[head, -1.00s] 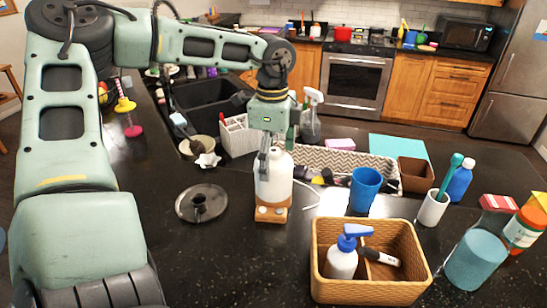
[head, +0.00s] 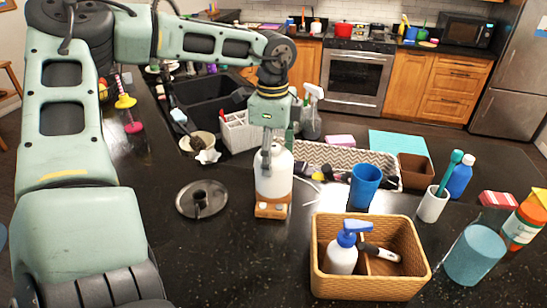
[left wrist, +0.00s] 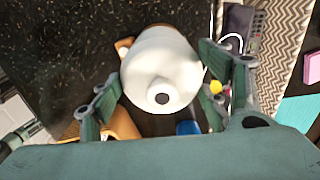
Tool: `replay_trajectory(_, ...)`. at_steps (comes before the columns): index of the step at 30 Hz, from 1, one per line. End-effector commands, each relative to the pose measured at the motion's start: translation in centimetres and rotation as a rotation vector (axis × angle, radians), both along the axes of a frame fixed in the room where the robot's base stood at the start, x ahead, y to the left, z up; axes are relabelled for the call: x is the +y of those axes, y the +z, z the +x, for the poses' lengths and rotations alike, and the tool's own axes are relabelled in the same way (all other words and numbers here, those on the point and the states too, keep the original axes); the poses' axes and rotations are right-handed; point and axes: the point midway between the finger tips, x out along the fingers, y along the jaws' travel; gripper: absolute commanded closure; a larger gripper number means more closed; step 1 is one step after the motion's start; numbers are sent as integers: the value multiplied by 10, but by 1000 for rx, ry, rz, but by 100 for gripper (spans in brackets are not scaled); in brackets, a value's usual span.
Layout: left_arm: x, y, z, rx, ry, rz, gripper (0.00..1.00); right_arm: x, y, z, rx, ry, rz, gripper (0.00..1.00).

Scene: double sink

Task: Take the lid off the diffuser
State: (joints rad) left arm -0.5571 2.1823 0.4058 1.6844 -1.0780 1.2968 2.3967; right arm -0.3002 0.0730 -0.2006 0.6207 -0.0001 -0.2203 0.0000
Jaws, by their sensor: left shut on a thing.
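The diffuser stands upright on the dark counter, with a white rounded lid (head: 273,182) over a wooden base (head: 271,210). My left gripper (head: 268,150) reaches down from above onto the top of the lid and is shut on it. In the left wrist view, the white lid (left wrist: 160,75) with its dark top hole lies between the two fingers of the gripper (left wrist: 163,98). The lid still appears to sit on the base; no clear gap shows. My right gripper is not in view.
A dark round metal holder (head: 202,199) lies left of the diffuser. A wicker basket (head: 370,288) with a pump bottle stands at front right. Behind are a patterned tray (head: 345,157), a blue cup (head: 365,184) and a white caddy (head: 238,136).

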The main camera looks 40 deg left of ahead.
Motion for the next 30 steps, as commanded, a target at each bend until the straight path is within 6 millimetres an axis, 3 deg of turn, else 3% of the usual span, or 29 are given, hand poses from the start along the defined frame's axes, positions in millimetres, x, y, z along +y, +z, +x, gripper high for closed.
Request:
replay_trajectory(7, 0, 9, 0, 0, -1, 1, 56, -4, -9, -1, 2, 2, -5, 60)
replay_trajectory(12, 0, 35, 1, -5, -1, 4, 56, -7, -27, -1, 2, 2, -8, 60)
replay_trajectory(24, -82, 88, 26, 0, -3, 4, 57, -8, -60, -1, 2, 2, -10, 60)
replay_trajectory(30, -103, 103, 32, 4, -3, -2, 57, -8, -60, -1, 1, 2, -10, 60)
